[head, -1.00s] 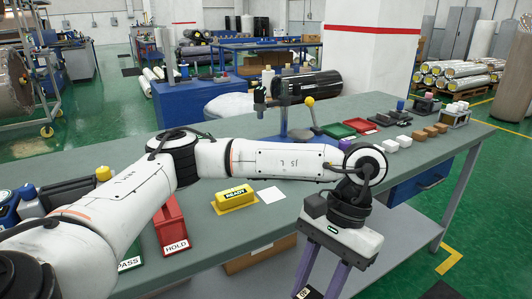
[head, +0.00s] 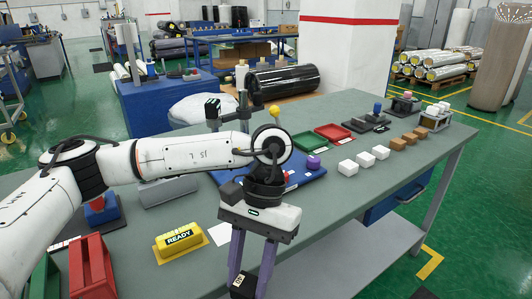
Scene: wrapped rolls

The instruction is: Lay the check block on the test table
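My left gripper (head: 247,282) hangs fingers-down in front of the bench's near edge. Its purple fingers are closed around a dark block with a small pale label (head: 243,286), which looks like the check block; its lower end is close to the bottom of the picture. The grey-green bench (head: 330,210) runs behind it. On the bench, a blue plate (head: 305,176) with an upright stand and a yellow knob (head: 274,110) is partly hidden by my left arm; I cannot tell for certain that this is the test table. My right gripper is not in view.
A yellow READY block (head: 178,240) and a white card (head: 219,234) lie left of the gripper. A red bin (head: 92,268) stands at lower left. Green (head: 310,147) and red (head: 332,133) trays, white cubes (head: 348,167) and brown cubes (head: 397,144) sit farther right.

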